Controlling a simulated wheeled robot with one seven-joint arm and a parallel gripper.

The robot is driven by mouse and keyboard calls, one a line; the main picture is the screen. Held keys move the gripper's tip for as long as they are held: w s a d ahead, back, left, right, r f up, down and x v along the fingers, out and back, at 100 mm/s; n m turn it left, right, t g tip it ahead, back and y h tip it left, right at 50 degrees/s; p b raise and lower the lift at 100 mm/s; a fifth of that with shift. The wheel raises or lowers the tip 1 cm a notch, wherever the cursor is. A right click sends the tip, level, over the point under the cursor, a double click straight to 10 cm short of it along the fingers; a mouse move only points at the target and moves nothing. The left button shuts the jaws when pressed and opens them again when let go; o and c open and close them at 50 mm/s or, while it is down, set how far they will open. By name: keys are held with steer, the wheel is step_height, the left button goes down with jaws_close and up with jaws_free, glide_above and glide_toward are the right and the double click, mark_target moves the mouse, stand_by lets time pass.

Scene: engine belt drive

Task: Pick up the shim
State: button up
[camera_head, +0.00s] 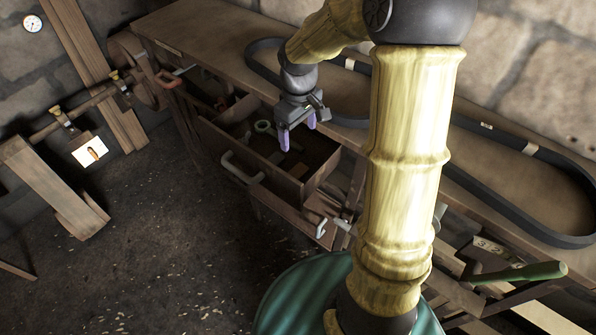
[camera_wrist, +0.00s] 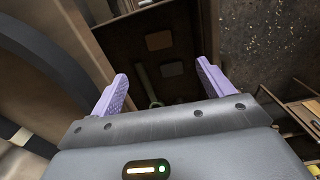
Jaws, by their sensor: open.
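My gripper (camera_head: 297,131) is open and empty above the open drawer (camera_head: 292,187) of the workbench. In the wrist view its two purple fingers (camera_wrist: 162,72) point down into the dark drawer. Two small flat rectangular pieces lie on the drawer floor: a brown one (camera_wrist: 160,40) and a greyer one (camera_wrist: 172,69) nearer the fingers. Either could be the shim; I cannot tell which. A pale, long tool (camera_wrist: 146,82) lies beside the greyer piece, between the fingers in the picture. The fingers touch none of these.
The drawer has raised wooden walls and a compartment with a pale ring (camera_head: 263,126). A large black belt (camera_head: 505,211) lies on the bench top (camera_head: 205,32) behind. A green-handled tool (camera_head: 520,272) is at the lower right. The floor at left is mostly open.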

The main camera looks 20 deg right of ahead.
glide_above(298, 171)
steer(key=f, duration=1)
steer(key=shift+s+f, duration=0.15)
steer(key=shift+s, duration=0.1)
steer(key=shift+f, duration=0.1)
steer(key=shift+w+d+f+p, duration=0.1)
steer(key=shift+f+p, duration=0.15)
steer(key=shift+f, duration=0.6)
steer(key=shift+w+a+f+p, duration=0.1)
steer(key=shift+f+p, duration=0.1)
steer(key=shift+f, duration=0.65)
steer(key=shift+w+d+f+p, duration=0.1)
steer(key=shift+f+p, duration=0.15)
steer(key=shift+f, duration=0.6)
steer(key=c, duration=1.2)
steer(key=shift+c, duration=0.2)
steer(key=shift+r, duration=0.15)
